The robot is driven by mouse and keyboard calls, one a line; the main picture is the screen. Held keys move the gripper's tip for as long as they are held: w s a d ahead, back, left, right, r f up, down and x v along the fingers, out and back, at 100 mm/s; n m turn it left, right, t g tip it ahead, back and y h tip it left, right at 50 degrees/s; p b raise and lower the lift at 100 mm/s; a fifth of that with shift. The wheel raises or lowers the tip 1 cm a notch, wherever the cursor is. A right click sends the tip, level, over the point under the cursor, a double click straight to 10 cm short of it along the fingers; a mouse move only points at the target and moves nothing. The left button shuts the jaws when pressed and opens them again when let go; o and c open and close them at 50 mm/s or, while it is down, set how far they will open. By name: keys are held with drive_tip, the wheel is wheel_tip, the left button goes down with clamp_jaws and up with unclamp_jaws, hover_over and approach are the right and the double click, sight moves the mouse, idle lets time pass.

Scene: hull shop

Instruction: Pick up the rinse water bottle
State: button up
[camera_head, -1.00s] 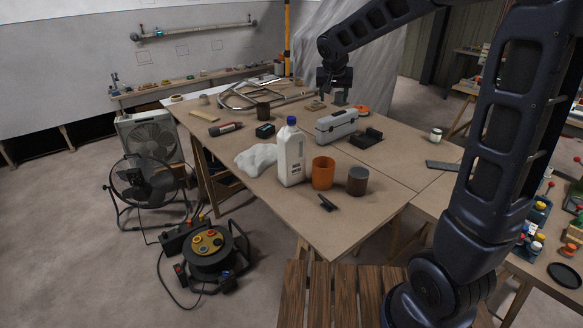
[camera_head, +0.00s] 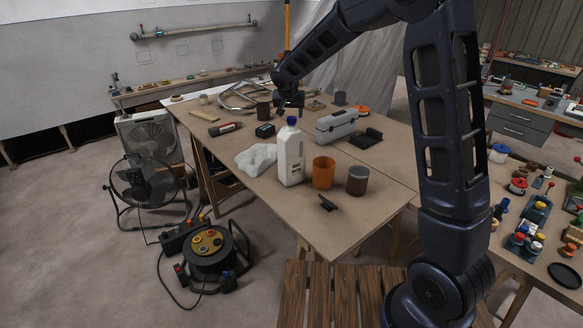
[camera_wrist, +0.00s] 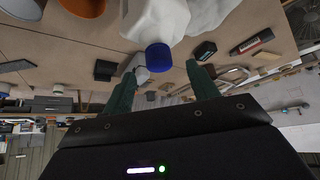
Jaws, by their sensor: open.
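The rinse water bottle is a white jug (camera_head: 290,160) with a blue cap, standing upright on the brown worktable (camera_head: 320,228). My gripper (camera_head: 290,108) is above the table, just over the bottle's cap in the head view; the exact gap in depth is hard to tell. In the wrist view, my gripper (camera_wrist: 161,70) has its two green fingers spread apart with nothing held. The bottle (camera_wrist: 156,18) appears at the top of that view, its blue cap pointing toward the space between the fingertips.
An orange cup (camera_head: 323,173) and a dark cup (camera_head: 357,181) stand right of the bottle. A white cloth (camera_head: 256,158) lies to its left. A grey case (camera_head: 336,126) sits behind, right. A small black item (camera_head: 327,203) lies in front. The table's front corner is clear.

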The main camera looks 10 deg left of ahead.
sight(291, 119)
drive_tip(key=shift+x, duration=3)
drive_tip(key=shift+s, duration=0.15)
drive_tip(key=shift+c, duration=0.2)
drive_tip(key=shift+d+f, duration=0.1)
clamp_jaws()
